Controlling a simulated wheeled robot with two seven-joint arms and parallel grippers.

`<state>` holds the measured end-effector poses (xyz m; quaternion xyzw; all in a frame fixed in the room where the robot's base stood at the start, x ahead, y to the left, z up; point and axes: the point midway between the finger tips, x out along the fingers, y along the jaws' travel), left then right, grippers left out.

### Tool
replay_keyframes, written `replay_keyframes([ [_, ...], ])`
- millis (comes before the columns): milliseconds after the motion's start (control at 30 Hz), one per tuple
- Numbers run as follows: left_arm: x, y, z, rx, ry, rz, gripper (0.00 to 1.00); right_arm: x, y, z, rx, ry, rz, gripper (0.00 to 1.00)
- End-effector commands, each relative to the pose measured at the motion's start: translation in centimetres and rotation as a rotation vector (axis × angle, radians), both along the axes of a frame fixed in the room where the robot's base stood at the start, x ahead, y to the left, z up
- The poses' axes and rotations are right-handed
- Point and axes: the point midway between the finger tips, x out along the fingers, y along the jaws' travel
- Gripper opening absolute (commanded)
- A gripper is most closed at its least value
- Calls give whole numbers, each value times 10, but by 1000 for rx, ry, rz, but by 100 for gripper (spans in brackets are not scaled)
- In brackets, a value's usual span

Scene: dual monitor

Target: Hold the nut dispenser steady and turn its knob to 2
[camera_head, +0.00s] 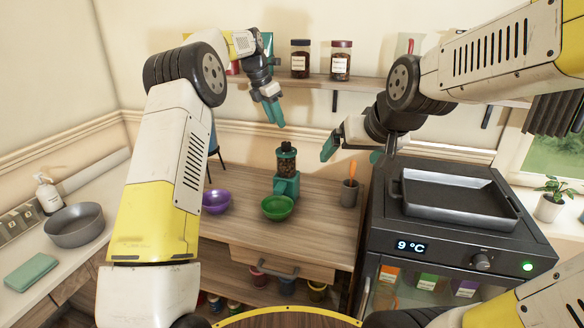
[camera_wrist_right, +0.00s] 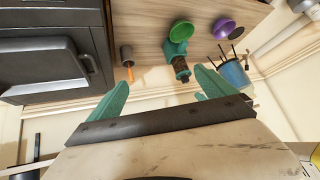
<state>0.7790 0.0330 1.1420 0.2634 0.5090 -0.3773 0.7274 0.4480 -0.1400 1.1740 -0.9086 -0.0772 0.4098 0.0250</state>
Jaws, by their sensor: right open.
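The nut dispenser (camera_head: 287,185) stands upright on the wooden table, with a teal base and a clear container of brown nuts under a teal lid. It also shows in the right wrist view (camera_wrist_right: 177,50). A green bowl (camera_head: 277,208) sits in front of it. The knob and its numbers are too small to make out. My left gripper (camera_head: 277,120) is in the air above and slightly left of the dispenser, apart from it; its finger gap is not clear. My right gripper (camera_wrist_right: 162,78) is open and empty, raised to the right of the dispenser.
A purple bowl (camera_head: 216,201) is left of the dispenser. A grey cup (camera_head: 349,193) with an orange-handled tool stands to its right. The black oven (camera_head: 462,262) with a tray (camera_head: 460,208) stands further right. A wall shelf with jars (camera_head: 340,60) hangs behind.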

Motion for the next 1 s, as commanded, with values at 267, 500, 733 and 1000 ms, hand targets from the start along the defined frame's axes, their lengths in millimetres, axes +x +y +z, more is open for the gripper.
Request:
replay_keyframes([
  [267,0,0,0,0,0,-1,36,117,13,-26,-26,-180,22,95],
  [500,0,0,0,0,0,-1,36,198,32,-62,-34,-344,59,95],
  [733,0,0,0,0,0,-1,36,252,56,-110,-18,-501,100,95],
  [1000,0,0,0,0,0,-1,36,282,87,-176,31,-681,149,95],
])
